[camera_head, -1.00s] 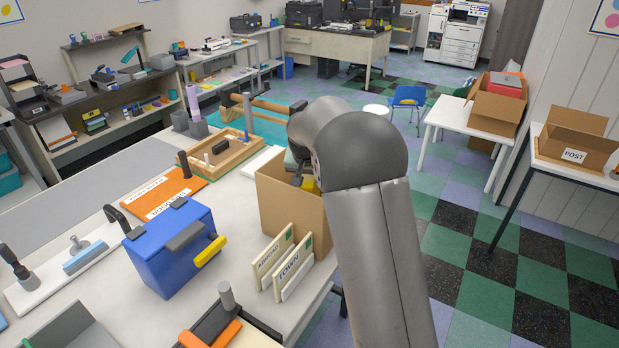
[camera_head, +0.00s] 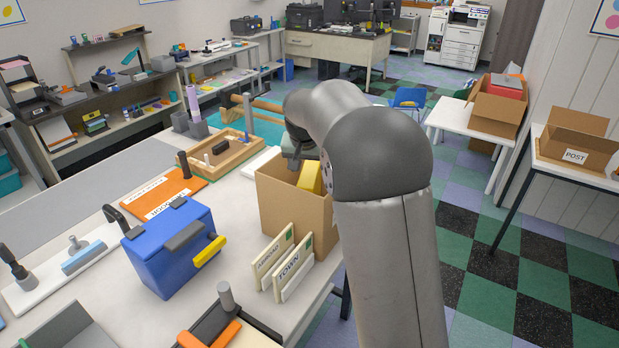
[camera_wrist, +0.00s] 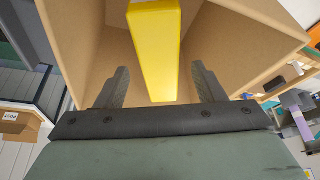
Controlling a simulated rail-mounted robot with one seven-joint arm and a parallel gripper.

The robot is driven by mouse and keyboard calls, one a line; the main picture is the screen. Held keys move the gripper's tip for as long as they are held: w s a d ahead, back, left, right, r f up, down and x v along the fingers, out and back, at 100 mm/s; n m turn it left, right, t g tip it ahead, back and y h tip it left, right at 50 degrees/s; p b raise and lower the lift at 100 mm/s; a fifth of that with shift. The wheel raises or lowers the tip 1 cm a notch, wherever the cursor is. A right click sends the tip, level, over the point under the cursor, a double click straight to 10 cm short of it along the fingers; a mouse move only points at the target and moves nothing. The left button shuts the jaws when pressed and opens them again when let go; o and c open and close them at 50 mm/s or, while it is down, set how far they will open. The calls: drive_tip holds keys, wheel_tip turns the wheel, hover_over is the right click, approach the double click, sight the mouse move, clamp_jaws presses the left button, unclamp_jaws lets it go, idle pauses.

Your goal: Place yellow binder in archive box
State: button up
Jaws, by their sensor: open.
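The yellow binder (camera_head: 311,177) stands inside the cardboard archive box (camera_head: 283,205) on the near table, its upper part showing in the opening. In the wrist view the binder (camera_wrist: 156,50) lies between my two fingers, with a gap on each side. The box's inner walls (camera_wrist: 90,50) surround it. My gripper (camera_wrist: 155,90) is open at the box's mouth and not touching the binder. In the head view my arm hides the gripper's fingertips and the box's right side.
Two upright cards, one reading TOWN (camera_head: 292,267), stand close in front of the box. A blue case with a yellow handle (camera_head: 172,250) stands to its left. A wooden tray (camera_head: 222,153) lies behind it. The floor to the right is open.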

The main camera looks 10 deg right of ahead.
drive_tip(key=v, duration=0.6)
drive_tip(key=s+f+n+g, duration=0.1)
drive_tip(key=s+f, duration=0.3)
drive_tip(key=s, duration=0.8)
drive_tip(key=s+d+f+n+g+y, duration=0.1)
drive_tip(key=s+f, duration=0.3)
drive_tip(key=s, duration=0.9)
drive_tip(key=s+f+n+g, duration=0.1)
drive_tip(key=s+f+n, duration=0.1)
drive_tip(key=s, duration=1.1)
drive_tip(key=shift+d+f+g+y, duration=0.2)
drive_tip(key=shift+f+g+y, duration=0.1)
drive_tip(key=shift+f, duration=0.6)
